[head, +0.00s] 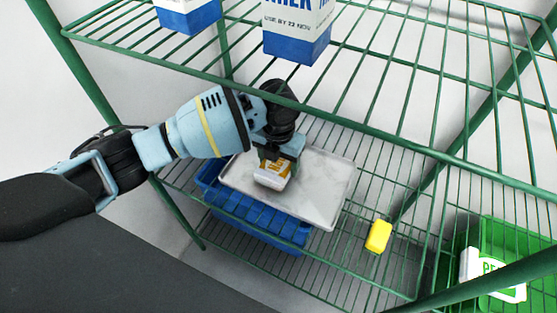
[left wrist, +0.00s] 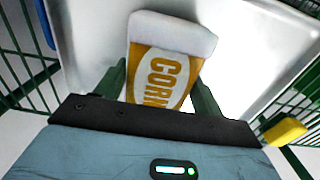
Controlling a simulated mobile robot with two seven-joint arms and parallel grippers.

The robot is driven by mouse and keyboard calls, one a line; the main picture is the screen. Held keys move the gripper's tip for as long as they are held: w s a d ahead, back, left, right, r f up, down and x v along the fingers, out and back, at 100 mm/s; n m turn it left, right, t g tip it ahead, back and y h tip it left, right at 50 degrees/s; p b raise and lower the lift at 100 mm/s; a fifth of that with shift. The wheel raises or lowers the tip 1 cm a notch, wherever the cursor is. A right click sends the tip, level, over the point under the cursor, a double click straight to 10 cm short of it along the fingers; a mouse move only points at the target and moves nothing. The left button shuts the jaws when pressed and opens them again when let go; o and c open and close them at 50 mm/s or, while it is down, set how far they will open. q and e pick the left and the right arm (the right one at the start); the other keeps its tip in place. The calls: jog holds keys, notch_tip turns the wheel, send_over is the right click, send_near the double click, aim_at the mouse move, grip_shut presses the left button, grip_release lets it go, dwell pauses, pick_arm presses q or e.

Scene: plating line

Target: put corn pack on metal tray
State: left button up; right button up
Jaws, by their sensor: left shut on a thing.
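The corn pack (head: 271,175) is white and orange-yellow and is held over the metal tray (head: 323,208). In the left wrist view the corn pack (left wrist: 163,62) shows its "CORN" lettering between the two fingers. My left gripper (head: 277,163) is shut on the pack. The left gripper also shows in the left wrist view (left wrist: 160,90), with a green finger on each side of the pack. The metal tray (left wrist: 90,30) lies behind the pack there. I cannot tell whether the pack touches the tray. My right gripper is not in view.
The tray rests over a blue crate (head: 258,229) on a green wire shelf (head: 400,215). A yellow block (head: 379,236) lies right of the tray. A green bin (head: 507,246) stands at the far right. Milk cartons (head: 296,38) stand on the upper wire shelf above my arm.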

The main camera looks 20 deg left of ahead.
aim_at(279, 161)
pick_arm(q)
jog(key=shift+f, duration=0.15)
jog(key=o, duration=1.2)
jog(key=shift+r+p, duration=0.7)
jog(key=shift+r, duration=3.25)
